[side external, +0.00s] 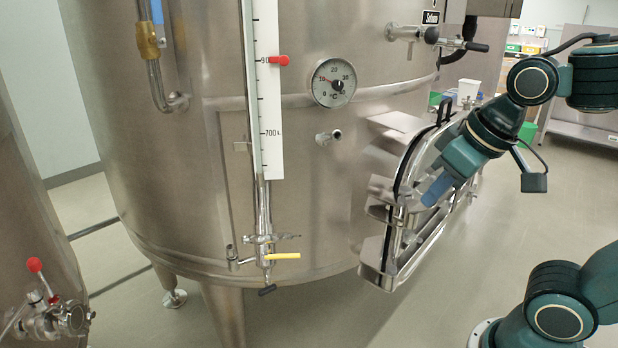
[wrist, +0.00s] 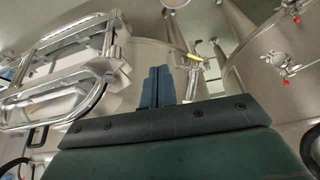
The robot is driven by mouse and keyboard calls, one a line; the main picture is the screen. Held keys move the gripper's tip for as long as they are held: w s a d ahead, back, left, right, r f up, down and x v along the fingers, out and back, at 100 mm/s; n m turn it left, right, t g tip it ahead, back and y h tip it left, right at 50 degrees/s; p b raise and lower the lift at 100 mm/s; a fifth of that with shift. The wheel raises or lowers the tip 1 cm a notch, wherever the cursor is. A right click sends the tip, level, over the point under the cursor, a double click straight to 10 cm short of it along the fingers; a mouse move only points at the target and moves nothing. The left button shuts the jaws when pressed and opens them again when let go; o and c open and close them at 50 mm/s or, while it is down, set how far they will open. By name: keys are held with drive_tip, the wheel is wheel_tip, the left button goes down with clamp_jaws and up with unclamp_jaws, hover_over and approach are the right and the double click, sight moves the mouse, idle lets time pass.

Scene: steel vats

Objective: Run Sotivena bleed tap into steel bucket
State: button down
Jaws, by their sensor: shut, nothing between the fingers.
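A tap with a yellow lever (side external: 283,256) sits at the foot of the gauge tube on the large steel vat (side external: 220,180). The lever lies roughly level, pointing right. A short outlet with a dark end hangs below it. In the wrist view the same yellow lever (wrist: 194,57) shows beyond the fingers, a little to their right. My gripper (side external: 436,190) is shut and empty, in front of the vat's door, right of the tap and clear of it. Its blue fingers (wrist: 155,86) are together in the wrist view. I see no steel bucket in either view.
The vat's open-framed door (side external: 412,210) juts out between my gripper and the vat. A dial thermometer (side external: 334,82) and a sampling valve (side external: 430,36) are higher up, with a small black label nearby. Another vat with a red-knobbed valve (side external: 45,300) stands left.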

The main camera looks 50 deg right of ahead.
drive_tip(key=w+a+m+g+h, duration=0.1)
drive_tip(key=w+a+m, duration=0.15)
drive_tip(key=w, duration=0.55)
drive_tip(key=w+a+m+g, duration=0.1)
drive_tip(key=w+a+m, duration=0.15)
drive_tip(key=w, duration=0.65)
drive_tip(key=w+a+f+m+g+h, duration=0.2)
drive_tip(key=w+a+f+m, duration=0.1)
drive_tip(key=w+a+f, duration=0.7)
wheel_tip(320, 180, down, 3)
drive_tip(key=a, duration=0.3)
drive_tip(key=shift+h, duration=0.3)
drive_tip(key=shift+d+f, duration=0.1)
drive_tip(key=shift+f, duration=0.05)
hover_over(267, 290)
drive_tip(key=f, duration=1.1)
drive_tip(key=shift+w+a+f, duration=0.2)
drive_tip(key=shift+a, duration=0.05)
drive_tip(key=shift+s+d+f, duration=0.25)
drive_tip(key=shift+f, duration=0.4)
